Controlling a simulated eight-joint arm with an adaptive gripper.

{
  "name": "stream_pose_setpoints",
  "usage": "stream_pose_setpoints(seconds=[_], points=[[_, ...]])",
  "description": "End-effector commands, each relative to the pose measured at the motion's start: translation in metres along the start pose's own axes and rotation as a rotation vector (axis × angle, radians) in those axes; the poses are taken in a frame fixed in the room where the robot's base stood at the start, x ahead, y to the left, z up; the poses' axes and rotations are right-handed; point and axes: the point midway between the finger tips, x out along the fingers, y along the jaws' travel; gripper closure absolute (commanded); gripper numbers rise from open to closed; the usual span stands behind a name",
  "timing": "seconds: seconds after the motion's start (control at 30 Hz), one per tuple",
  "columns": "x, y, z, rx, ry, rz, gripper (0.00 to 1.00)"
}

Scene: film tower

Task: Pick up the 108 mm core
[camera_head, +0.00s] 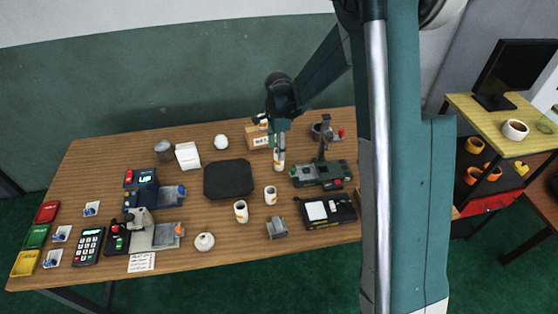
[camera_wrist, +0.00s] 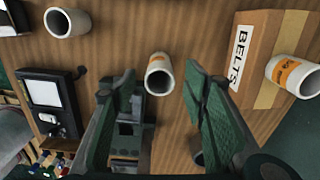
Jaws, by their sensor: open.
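Several white cores with orange labels stand on the table; their size markings are too small to read, so I cannot tell which is the 108 mm one. One core (camera_head: 280,160) stands just below my gripper (camera_head: 279,143). In the wrist view this core (camera_wrist: 159,74) shows between the fingertips, with the open gripper (camera_wrist: 160,84) empty around its line of sight. Another core (camera_head: 270,195) and a further one (camera_head: 241,211) stand nearer the front. A core (camera_head: 264,124) shows at the belts box (camera_head: 257,138), and in the wrist view this core (camera_wrist: 293,76) lies at the right edge.
The belts box (camera_wrist: 262,55) is close on the right in the wrist view. A green machine (camera_head: 323,174) stands right of the core under my gripper. A black mat (camera_head: 228,179) lies to the left. A black device with a white pad (camera_head: 327,211) is at the front right.

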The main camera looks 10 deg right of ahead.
Motion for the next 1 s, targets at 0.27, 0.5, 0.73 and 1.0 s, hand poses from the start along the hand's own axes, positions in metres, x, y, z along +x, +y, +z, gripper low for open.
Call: stream_pose_setpoints(seconds=[0.27, 0.5, 0.73, 1.0], points=[[0.021, 0.000, 0.000, 0.000, 0.000, 0.000, 0.56], [0.022, 0.000, 0.000, 0.000, 0.000, 0.000, 0.56], [0.026, 0.000, -0.001, 0.000, 0.000, 0.000, 0.56], [0.054, 0.000, -0.004, 0.000, 0.000, 0.000, 0.56]])
